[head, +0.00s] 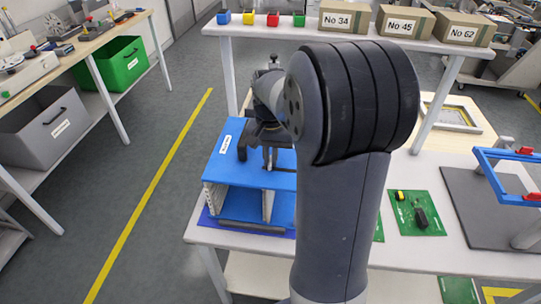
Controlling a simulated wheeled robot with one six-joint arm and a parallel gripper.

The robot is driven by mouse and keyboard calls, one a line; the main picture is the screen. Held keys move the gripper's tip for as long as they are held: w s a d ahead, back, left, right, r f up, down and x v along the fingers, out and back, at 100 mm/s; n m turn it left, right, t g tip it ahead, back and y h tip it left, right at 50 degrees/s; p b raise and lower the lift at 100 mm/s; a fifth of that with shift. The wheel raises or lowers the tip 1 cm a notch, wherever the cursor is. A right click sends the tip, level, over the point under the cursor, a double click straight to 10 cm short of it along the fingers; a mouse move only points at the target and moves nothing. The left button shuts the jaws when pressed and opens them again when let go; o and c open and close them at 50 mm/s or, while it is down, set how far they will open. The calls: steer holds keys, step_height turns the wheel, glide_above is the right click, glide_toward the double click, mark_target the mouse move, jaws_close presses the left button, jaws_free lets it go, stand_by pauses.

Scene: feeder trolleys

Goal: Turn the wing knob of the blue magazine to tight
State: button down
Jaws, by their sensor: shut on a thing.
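The blue magazine (225,167) stands on the white table to the left of my arm, with a blue top plate, a white label and pale slotted side walls. My gripper (268,165) points down at the magazine's top plate, near its middle. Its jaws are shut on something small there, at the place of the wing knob. The knob itself is hidden by the jaws and wrist, so its angle cannot be told. My arm covers the right part of the magazine.
A raised shelf (258,31) behind holds small coloured bins and numbered boxes (403,22). Right of my arm lie a green board (408,226) with parts, a dark mat (475,215) and a blue frame (492,165). Open floor lies left.

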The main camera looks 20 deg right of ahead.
stand_by(0.3)
steer(key=c, duration=1.5)
jaws_free()
steer(key=shift+c, duration=0.2)
steer(key=shift+r, duration=0.1)
step_height(320, 180, up, 11)
steer(key=shift+f, duration=0.2)
step_height(320, 180, down, 11)
steer(key=shift+r, duration=0.15)
